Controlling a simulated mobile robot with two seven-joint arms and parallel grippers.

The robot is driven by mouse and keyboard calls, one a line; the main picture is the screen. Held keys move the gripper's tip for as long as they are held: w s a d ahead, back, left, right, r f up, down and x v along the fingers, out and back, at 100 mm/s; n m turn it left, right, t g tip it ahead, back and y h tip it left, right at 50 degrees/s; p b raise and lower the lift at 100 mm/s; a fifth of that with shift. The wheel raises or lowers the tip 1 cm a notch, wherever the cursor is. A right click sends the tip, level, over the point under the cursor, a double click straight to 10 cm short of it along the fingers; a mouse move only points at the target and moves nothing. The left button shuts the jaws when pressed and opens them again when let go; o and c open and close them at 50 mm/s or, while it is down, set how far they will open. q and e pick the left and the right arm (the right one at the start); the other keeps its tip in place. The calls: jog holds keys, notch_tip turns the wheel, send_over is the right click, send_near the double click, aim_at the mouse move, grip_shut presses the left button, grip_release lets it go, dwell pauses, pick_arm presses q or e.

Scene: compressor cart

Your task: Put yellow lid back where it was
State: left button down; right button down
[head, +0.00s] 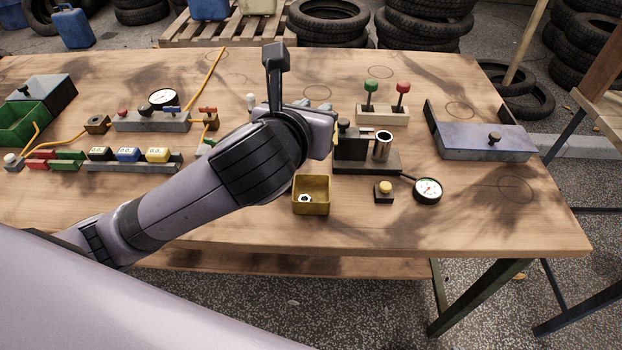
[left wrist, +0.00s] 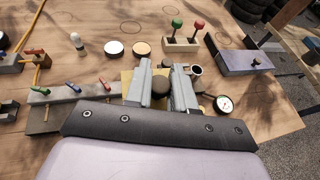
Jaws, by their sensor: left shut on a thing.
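My left gripper (left wrist: 162,75) is shut on the dark knob (left wrist: 161,84) of the yellow lid (left wrist: 126,78). Most of the lid is hidden behind the fingers; a thin strip of its yellow edge (head: 336,134) shows past my wrist in the head view. The lid is beside the black fixture with the metal cylinder; I cannot tell its exact height. The open yellow box (head: 311,209) stands near the table's front edge, to the lower left of the gripper, with a small metal nut (head: 305,198) inside. My right gripper is not in view.
The black fixture (head: 368,165) stands close to the gripper. A yellow button (head: 384,190) and a gauge (head: 428,190) are right of the box. A block with green and red levers (head: 382,113) and a grey-blue lidded box (head: 482,141) stand farther right. Wood in front is clear.

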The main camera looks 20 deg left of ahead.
pick_arm(q)
notch_tip(320, 180, down, 13)
jog(key=b, duration=0.3)
jog(key=shift+r, duration=0.15)
jog(key=shift+f, duration=0.3)
jog(key=shift+r, duration=0.1)
